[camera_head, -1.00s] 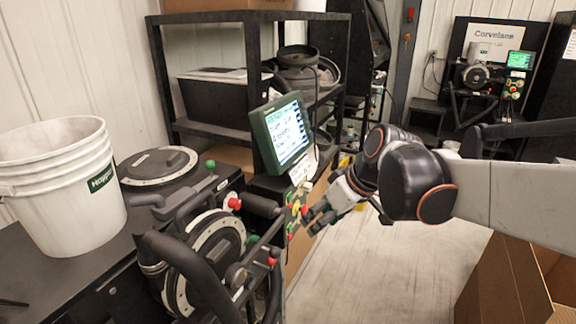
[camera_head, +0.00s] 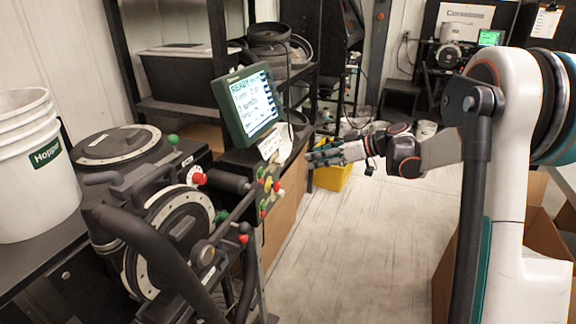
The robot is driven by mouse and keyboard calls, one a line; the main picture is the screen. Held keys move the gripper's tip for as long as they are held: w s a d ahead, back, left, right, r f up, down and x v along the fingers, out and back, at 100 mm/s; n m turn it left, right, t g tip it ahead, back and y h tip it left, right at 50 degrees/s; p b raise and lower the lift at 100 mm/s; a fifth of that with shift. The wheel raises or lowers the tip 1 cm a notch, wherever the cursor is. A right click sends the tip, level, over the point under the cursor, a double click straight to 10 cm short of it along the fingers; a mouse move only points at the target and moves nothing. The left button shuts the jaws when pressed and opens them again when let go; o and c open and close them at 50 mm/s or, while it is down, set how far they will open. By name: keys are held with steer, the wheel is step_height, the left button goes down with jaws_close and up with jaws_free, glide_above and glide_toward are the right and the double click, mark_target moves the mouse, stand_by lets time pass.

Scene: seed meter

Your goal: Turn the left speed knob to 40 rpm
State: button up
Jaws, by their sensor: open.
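The control panel (camera_head: 268,192) stands on the front of the seed meter, below the green-framed screen (camera_head: 248,103). It carries small red, yellow and green knobs and buttons. They are too small to tell which is the left speed knob or where it points. The screen reads "READY" at the top; its other lines are too blurred to read surely. My gripper (camera_head: 310,157) is open and empty, to the right of the panel and a little above it, pointing left. It appears apart from the panel.
A white bucket (camera_head: 36,165) stands on the dark bench at left. The machine's round drum (camera_head: 180,230) and black handles lie in front of the panel. A yellow bin (camera_head: 333,177) is on the floor behind my gripper. An open cardboard box (camera_head: 447,255) stands at right. The middle floor is clear.

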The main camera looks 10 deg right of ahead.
mark_target(283, 162)
steer(key=shift+y, duration=0.3)
steer(key=b+x, duration=0.1)
steer(key=x, duration=0.3)
steer(key=w+d+b+x, duration=0.1)
steer(key=x, duration=0.4)
steer(key=b+x, duration=0.1)
steer(key=x, duration=0.3)
steer(key=shift+w+f+b, duration=0.35)
steer(key=shift+f+b, duration=0.05)
steer(key=shift+f, duration=0.1)
steer(key=c, duration=1)
